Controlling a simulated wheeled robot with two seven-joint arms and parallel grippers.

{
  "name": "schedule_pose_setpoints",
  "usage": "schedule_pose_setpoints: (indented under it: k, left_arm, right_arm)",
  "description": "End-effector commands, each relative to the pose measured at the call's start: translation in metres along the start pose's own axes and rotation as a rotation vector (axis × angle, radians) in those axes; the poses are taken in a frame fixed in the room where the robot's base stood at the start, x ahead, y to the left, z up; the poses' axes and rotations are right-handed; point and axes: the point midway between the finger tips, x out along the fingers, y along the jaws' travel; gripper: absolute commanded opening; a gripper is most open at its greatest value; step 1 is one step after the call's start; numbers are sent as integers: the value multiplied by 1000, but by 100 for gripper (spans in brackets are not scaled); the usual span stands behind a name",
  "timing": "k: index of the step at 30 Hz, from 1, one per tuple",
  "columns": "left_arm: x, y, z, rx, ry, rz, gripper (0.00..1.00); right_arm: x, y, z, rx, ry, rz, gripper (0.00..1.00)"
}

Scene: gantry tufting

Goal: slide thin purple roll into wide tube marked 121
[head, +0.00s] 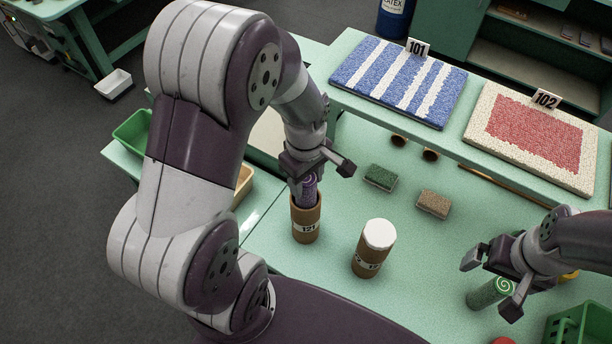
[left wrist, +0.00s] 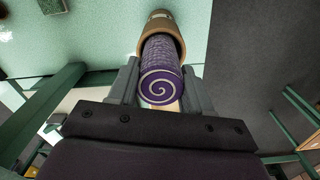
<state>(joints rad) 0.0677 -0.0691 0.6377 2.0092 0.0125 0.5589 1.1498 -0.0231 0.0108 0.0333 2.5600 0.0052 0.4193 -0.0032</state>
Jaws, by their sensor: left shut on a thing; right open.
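The thin purple roll (head: 309,188) has a spiral end, which faces the camera in the left wrist view (left wrist: 162,88). My left gripper (head: 312,178) is shut on the roll near its upper end. The roll's lower end is inside the mouth of the brown wide tube marked 121 (head: 306,222), which stands upright on the table. The tube's rim also shows in the left wrist view (left wrist: 160,22). How deep the roll reaches inside is hidden. My right gripper (head: 492,275) is open above and around a green roll (head: 488,293) with a spiral top, at the right.
A second brown tube with a white top (head: 374,248) stands right of tube 121. Green (head: 380,178) and tan (head: 434,204) blocks lie behind it. A raised shelf holds rug samples 101 (head: 398,82) and 102 (head: 530,138). A green crate (head: 580,325) is at front right.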

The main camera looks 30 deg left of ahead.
Motion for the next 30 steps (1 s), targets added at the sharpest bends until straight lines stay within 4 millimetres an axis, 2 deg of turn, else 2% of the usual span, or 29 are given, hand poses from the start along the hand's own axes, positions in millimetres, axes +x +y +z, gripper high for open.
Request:
schedule_pose_setpoints:
  k: [2,3,6,14,17,20,25,28,30]
  left_arm:
    - [0,0,0,0,0,0,17]
    - [0,0,0,0,0,0,52]
    - [0,0,0,0,0,0,79]
    - [-1,0,0,0,0,0,79]
    - [-9,1,0,0,1,3,79]
    - [-30,1,-1,0,3,7,79]
    - [-78,1,0,0,3,6,79]
    - [-103,0,0,0,2,4,79]
    - [-123,0,0,0,0,-1,79]
  right_arm:
    - [0,0,0,0,0,0,100]
    - [0,0,0,0,0,0,100]
    - [0,0,0,0,0,0,100]
    - [0,0,0,0,0,0,100]
    - [2,0,0,0,0,0,100]
    - [7,0,1,0,0,0,100]
    - [16,0,2,0,0,0,100]
    - [14,0,2,0,0,0,100]
    - [-5,0,0,0,-1,0,100]
